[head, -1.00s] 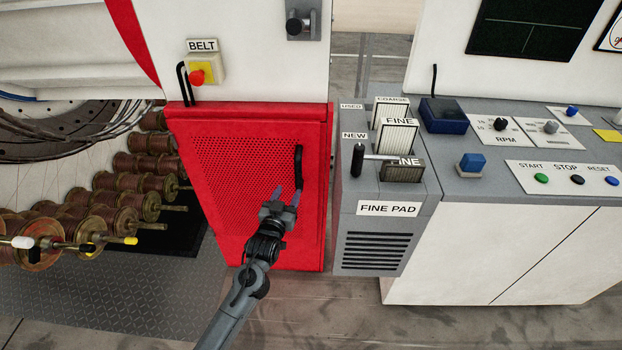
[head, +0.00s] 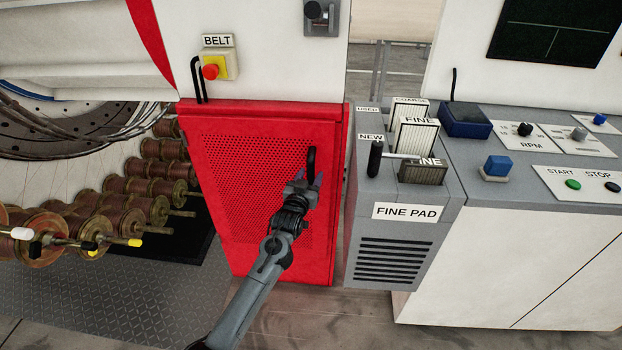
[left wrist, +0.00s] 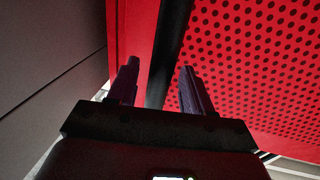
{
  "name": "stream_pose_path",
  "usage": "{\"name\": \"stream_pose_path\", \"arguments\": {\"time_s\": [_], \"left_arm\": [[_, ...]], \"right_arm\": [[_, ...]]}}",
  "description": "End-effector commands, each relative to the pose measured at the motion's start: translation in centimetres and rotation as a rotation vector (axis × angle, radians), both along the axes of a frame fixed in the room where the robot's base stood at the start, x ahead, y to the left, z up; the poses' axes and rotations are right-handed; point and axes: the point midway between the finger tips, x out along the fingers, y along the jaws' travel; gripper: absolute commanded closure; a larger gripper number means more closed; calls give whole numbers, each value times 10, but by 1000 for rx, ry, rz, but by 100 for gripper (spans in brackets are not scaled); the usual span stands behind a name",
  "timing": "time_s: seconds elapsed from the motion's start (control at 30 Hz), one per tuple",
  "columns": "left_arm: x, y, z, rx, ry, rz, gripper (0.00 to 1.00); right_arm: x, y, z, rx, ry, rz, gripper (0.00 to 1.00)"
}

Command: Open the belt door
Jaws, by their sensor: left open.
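The belt door (head: 240,200) is a red panel with a perforated face, shut under the white housing, below the BELT label (head: 218,41). Its black vertical handle (head: 311,158) is near the door's right edge. My left gripper (head: 309,180) is at the lower end of this handle, fingers pointing up toward it. In the left wrist view, the handle (left wrist: 168,45) runs as a dark bar between the two open fingers (left wrist: 160,84), with a gap visible on the right side. Whether either finger touches it cannot be told. My right gripper is not in view.
A grey pad unit labelled FINE PAD (head: 405,235) stands close to the door's right side. Copper-coloured spools (head: 120,207) on rods stand to the left. A red button on a yellow box (head: 212,71) is above the door. The floor in front is clear.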

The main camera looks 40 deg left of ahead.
Motion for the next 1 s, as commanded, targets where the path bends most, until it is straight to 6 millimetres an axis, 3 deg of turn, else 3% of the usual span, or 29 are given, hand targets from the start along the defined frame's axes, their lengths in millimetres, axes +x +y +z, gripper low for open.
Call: {"name": "stream_pose_path", "arguments": {"time_s": [0.2, 0.53, 0.83, 1.0], "left_arm": [[12, 5, 0, 0, 0, 1, 50], [13, 6, 0, 0, 0, 0, 51], [13, 6, 0, 0, 0, 0, 97], [13, 6, 0, 0, 0, 0, 100]], "right_arm": [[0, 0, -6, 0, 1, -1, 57], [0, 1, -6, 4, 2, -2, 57], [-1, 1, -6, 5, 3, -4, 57], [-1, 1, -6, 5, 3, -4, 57]]}}
